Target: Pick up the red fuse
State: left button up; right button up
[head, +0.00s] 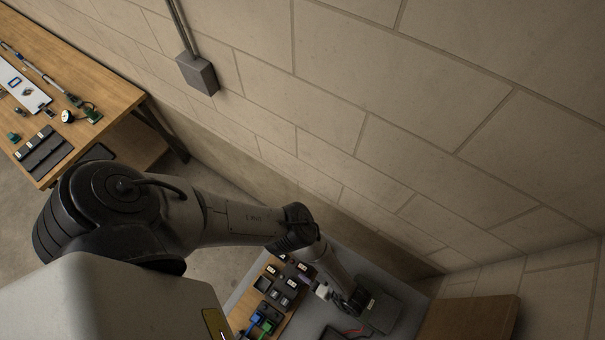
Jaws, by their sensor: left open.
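My left arm comes in from the left and reaches down to the lower bench. My left gripper (357,303) is small and dark at its end, over the grey work area beside a grey box; its jaws are open, and I make out nothing held between them. I cannot pick out a red fuse for certain. A small reddish streak (354,332) shows below the gripper at the bottom edge, too small to identify. My right gripper is out of view.
The lower bench holds several dark blocks (283,287), blue and green connectors (267,326) and the grey box (384,313). A wooden table (112,88) with parts stands at upper left. A block wall (330,110) with a conduit box (197,74) runs close behind.

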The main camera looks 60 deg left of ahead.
pick_arm(q)
jog(key=shift+s+a+f, duration=0.25)
jog(key=shift+a, duration=0.3)
grip_shut()
